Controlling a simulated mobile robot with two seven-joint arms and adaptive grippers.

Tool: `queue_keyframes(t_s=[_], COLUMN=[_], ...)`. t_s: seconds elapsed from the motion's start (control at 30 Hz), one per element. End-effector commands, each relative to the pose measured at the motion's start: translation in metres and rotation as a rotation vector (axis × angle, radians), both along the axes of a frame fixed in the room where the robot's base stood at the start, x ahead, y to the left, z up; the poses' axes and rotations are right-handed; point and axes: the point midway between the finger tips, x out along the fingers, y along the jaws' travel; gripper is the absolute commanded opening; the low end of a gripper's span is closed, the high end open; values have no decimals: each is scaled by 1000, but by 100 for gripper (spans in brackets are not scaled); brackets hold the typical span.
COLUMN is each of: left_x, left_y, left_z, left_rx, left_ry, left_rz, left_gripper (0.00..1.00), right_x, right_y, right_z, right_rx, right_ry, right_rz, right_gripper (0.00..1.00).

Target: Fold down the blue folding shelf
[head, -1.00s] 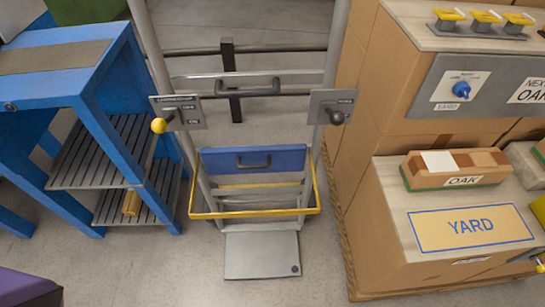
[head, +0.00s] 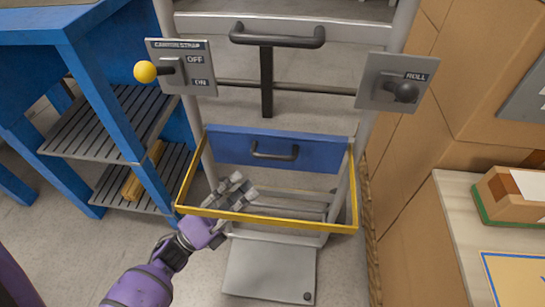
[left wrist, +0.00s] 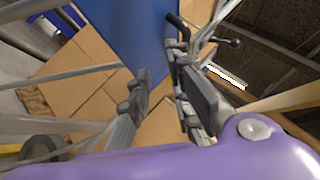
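The blue folding shelf (head: 266,148) is a flat blue panel standing upright on the grey frame, with a dark handle (head: 275,151) on its face. In the left wrist view the blue panel (left wrist: 122,28) is at the top, with a dark handle beside it (left wrist: 180,27). My left gripper (head: 242,186) is open and empty, below and to the left of the shelf's handle, close to the yellow rail (head: 265,220). In the left wrist view its two fingers (left wrist: 160,85) are spread apart. I cannot tell whether they touch the rail. My right gripper is not in view.
A plate (head: 182,67) with a yellow-knobbed lever marked OFF and ON is on the left post; a ROLL plate (head: 397,92) is on the right. A blue slatted rack (head: 108,125) stands left, cardboard boxes (head: 420,170) right. A grey footplate (head: 268,270) lies below.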

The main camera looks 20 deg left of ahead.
Motion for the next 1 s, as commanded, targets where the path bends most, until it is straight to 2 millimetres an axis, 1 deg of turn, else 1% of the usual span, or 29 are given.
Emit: queue_keyframes(t_s=[0.03, 0.1, 0.23, 0.37, 0.7, 0.83, 1.0], left_x=[8, 10, 12, 18, 47, 52, 54], left_y=[-3, -6, -10, -18, -48, -53, -55], left_z=[13, 26, 38, 48, 79, 84, 86], left_rx=[54, 113, 165, 175, 172, 172, 172], left_ry=[-102, -212, -318, -340, -337, -334, -332], left_rz=[-8, -16, -20, -21, -22, -22, -22], left_gripper=[18, 18, 18, 18, 18, 18, 18], right_x=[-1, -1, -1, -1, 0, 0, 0], right_y=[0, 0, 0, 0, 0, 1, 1], right_z=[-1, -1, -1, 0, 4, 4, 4], right_rx=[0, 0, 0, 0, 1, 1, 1], right_ry=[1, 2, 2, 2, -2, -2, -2], right_rz=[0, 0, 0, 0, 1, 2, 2], right_gripper=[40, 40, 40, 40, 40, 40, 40])
